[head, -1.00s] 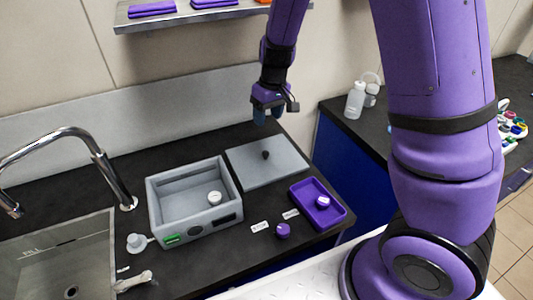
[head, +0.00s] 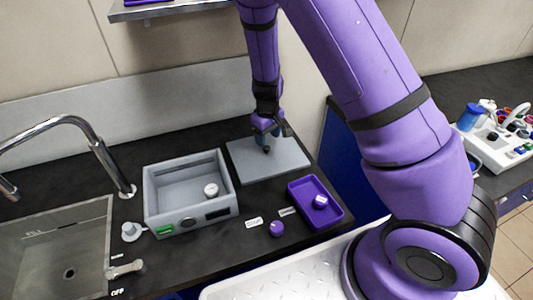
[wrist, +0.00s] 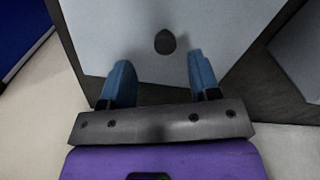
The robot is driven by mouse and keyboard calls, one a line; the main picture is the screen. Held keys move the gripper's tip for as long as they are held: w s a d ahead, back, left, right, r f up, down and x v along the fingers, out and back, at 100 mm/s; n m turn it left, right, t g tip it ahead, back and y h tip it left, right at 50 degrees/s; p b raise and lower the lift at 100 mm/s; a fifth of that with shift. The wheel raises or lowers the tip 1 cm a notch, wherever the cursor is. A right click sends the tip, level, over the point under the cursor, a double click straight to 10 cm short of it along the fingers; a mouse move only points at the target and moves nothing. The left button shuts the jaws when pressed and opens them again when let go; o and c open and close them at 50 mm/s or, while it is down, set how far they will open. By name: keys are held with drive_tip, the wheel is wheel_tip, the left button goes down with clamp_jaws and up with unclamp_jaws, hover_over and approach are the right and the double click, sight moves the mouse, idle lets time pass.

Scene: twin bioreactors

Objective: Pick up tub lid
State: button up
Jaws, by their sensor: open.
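The tub lid is a flat grey plate (head: 285,162) with a small dark knob, lying on the dark counter right of the open grey tub (head: 160,214). In the wrist view the lid (wrist: 215,25) fills the upper middle, and its knob (wrist: 165,42) lies just ahead of the space between the fingertips. My gripper (head: 266,146) is over the lid in the head view, hiding most of the knob. In the wrist view my gripper (wrist: 160,72) is open with blue fingers apart and nothing between them. The exact height above the lid is hard to tell.
A purple tray (head: 302,190) with a white-topped item sits front right of the lid. A purple knob-like piece (head: 276,228) and small labels lie nearby. A sink with a tap (head: 108,160) is at left. The wall stands close behind the lid; a shelf (head: 170,8) is above.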

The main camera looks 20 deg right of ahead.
sight(266, 151)
drive_tip(key=f, duration=0.5)
drive_tip(key=shift+s+a, duration=0.15)
drive_tip(key=shift+a, duration=0.1)
drive_tip(key=shift+r, duration=0.1)
clamp_jaws()
